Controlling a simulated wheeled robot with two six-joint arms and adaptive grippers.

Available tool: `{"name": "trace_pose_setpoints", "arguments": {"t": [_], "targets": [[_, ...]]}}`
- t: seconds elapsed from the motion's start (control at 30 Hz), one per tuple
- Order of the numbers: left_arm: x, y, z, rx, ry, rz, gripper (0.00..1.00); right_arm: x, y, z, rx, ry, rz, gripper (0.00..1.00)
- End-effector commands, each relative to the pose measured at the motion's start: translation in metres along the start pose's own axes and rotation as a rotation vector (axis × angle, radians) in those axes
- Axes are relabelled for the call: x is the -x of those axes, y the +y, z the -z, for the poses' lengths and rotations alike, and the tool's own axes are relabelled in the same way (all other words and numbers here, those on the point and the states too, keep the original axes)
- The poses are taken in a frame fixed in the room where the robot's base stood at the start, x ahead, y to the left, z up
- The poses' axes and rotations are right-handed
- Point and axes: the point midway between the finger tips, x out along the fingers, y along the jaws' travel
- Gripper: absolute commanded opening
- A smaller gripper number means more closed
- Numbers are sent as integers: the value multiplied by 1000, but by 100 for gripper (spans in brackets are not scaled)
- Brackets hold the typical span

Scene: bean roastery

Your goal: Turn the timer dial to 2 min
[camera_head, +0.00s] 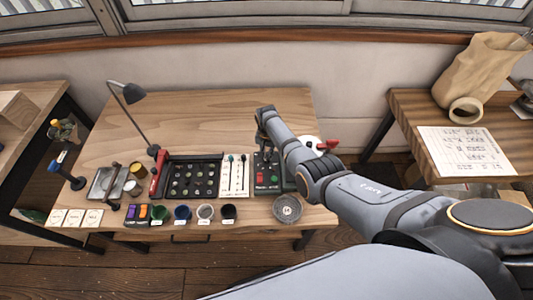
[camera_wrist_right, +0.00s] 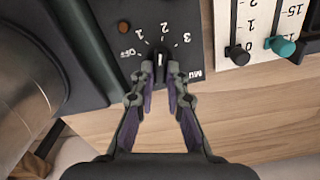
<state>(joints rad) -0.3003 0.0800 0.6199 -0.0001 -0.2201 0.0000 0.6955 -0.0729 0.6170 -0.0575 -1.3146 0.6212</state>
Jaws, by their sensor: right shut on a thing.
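The timer dial (camera_wrist_right: 160,57) is a small black knob with a white pointer line on a dark panel (camera_wrist_right: 105,85) in the right wrist view. Around it are printed OFF, 1, 2, 3 and a partly cut-off MIN. The white line points straight up in that view, toward the 2. My right gripper (camera_wrist_right: 160,70) is shut on the knob, one fingertip on each side. In the head view the right gripper (camera_head: 265,115) is over the back of the dark control box (camera_head: 262,187), and the arm hides the dial. My left gripper is not in view.
A white slider panel (camera_head: 234,176) stands just left of the box, then a black tray (camera_head: 168,192) of small round items. Several small cups and a round grey disc (camera_head: 287,209) lie along the front. A desk lamp (camera_head: 133,93) stands behind. The table's back is clear.

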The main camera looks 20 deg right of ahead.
Motion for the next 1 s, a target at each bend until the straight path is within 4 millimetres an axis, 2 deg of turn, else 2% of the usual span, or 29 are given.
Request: {"name": "trace_pose_setpoints", "arguments": {"t": [0.3,0.7,0.73,0.87,1.0], "targets": [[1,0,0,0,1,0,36,1,0,1,-66,3,1,0],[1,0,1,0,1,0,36,1,0,1,-70,3,1,0],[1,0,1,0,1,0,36,1,0,1,-70,3,1,16],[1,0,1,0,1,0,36,1,0,1,-70,3,1,33],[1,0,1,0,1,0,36,0,0,1,-69,2,0,36]]}}
